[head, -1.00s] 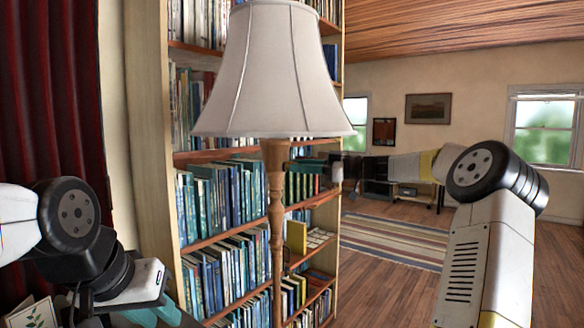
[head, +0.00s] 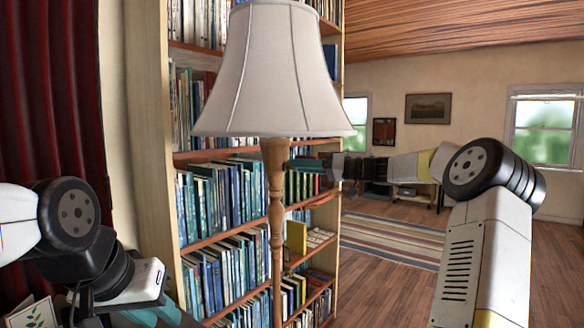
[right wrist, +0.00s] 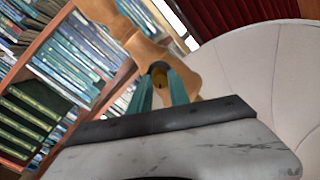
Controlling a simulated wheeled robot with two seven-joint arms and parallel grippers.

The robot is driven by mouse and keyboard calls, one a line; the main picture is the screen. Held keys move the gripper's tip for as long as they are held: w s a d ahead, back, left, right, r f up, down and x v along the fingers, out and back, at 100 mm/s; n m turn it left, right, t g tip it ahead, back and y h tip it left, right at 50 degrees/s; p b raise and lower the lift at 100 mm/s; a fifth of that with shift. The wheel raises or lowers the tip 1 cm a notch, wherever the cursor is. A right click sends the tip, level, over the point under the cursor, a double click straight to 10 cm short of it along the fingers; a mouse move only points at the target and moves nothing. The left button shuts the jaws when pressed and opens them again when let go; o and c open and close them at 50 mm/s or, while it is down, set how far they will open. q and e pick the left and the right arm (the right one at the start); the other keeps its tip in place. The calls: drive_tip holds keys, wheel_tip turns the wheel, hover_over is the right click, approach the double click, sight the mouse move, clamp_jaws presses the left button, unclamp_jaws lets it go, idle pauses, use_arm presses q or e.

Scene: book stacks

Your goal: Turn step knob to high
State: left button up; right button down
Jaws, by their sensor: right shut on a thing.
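A floor lamp with a cream shade (head: 272,75) and a turned wooden pole (head: 277,215) stands upright in the middle of the head view. In the right wrist view, the small dark round knob (right wrist: 158,70) with a yellowish centre sits on the wooden pole (right wrist: 120,25). The teal fingers of my right gripper (right wrist: 161,88) are shut on the knob, one on each side. In the head view this gripper (head: 304,163) reaches the pole below the shade from the right. My left gripper (head: 154,314) is low at the left, away from the lamp, its fingertips partly cut off.
A tall bookcase (head: 150,130) full of books stands close behind the lamp. A dark red curtain (head: 60,90) hangs at the far left. Open wooden floor and a striped rug (head: 390,240) lie to the right. The shade is just above my right gripper.

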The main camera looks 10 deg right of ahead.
drive_tip(key=shift+s+f+n+h, duration=0.1)
drive_tip(key=shift+n+h, duration=0.05)
drive_tip(key=shift+n, duration=6.4)
drive_tip(key=shift+s+f+n+h, duration=0.1)
drive_tip(key=shift+n+h, duration=0.05)
drive_tip(key=shift+n, duration=6.4)
